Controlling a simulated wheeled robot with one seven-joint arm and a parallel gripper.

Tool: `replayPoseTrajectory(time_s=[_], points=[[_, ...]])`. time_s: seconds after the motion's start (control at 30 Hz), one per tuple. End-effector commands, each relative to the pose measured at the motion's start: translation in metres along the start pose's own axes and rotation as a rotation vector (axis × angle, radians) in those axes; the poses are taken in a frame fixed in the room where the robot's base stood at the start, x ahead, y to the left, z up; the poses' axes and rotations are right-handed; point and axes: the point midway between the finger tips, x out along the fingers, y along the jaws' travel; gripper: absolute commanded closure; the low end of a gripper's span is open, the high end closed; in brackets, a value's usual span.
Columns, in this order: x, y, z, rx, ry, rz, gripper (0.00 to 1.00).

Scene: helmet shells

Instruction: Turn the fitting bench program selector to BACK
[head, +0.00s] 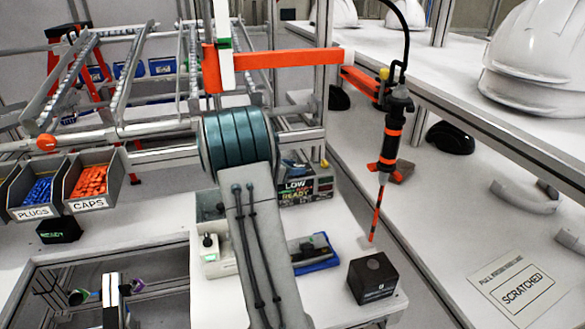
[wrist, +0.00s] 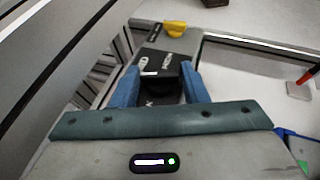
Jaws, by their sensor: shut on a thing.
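In the wrist view, a black box with white lettering (wrist: 165,57) lies just beyond my gripper. A dark round knob (wrist: 165,88), which looks like the program selector, sits between the fingertips. My gripper (wrist: 158,85) has two blue fingers, one on each side of the knob, and is shut on it. The lettering is too small and partly hidden to read, so I cannot tell which setting the knob points to. In the head view, my arm hides the gripper and the knob.
In the head view, a LOW READY display (head: 305,187) stands beside my arm. A hanging black-and-orange driver (head: 390,140) and a black box (head: 373,278) are to the right. A blue tray (head: 318,262) lies close to my arm. Bins of plugs and caps (head: 92,203) stand left.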

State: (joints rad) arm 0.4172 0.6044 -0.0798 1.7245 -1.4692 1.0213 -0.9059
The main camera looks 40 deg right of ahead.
Motion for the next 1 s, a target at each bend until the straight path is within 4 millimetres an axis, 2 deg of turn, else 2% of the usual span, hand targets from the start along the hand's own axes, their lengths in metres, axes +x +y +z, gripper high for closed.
replayPoseTrajectory(time_s=[0.57,1.0], points=[[0.0,-0.001,-0.0013,-0.016,0.0,0.04,0.83],[0.0031,-0.0063,-0.0064,-0.112,-0.002,0.279,0.83]])
